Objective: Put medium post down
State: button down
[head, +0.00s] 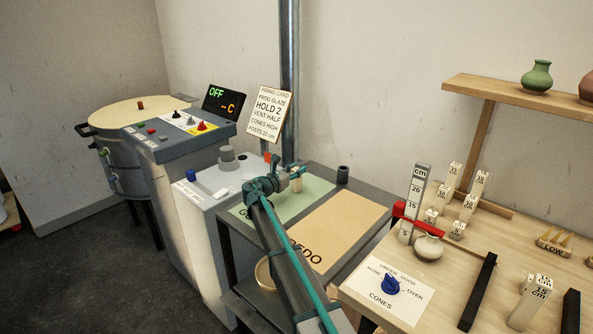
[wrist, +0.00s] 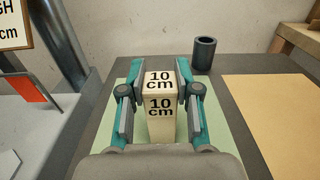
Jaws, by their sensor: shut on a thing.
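A cream post marked "10 cm" (wrist: 160,106) stands upright between the fingers of my gripper (wrist: 160,85), which is shut on it. In the head view the same post (head: 296,183) shows in part at the end of my arm, partly covered by my gripper (head: 284,172). The post is over the green mat (head: 315,190) on the dark grey table. Its lower end is hidden by my gripper, so I cannot tell whether it touches the mat.
A dark cylinder (wrist: 204,55) stands behind the mat. A tan mat (head: 345,222) marked "REDO" lies to the right. The wooden bench (head: 450,255) holds several labelled posts, a height gauge and a small pot. The firing card (head: 270,115) reads "POSTS 10 cm".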

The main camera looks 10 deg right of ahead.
jog(key=shift+f, duration=0.15)
jog(key=c, duration=0.8)
grip_release()
jog(key=shift+s+a, duration=0.15)
jog(key=b+v, duration=0.1)
jog(key=v, duration=1)
jog(key=shift+s+a, duration=0.2)
jog(key=shift+a, duration=0.1)
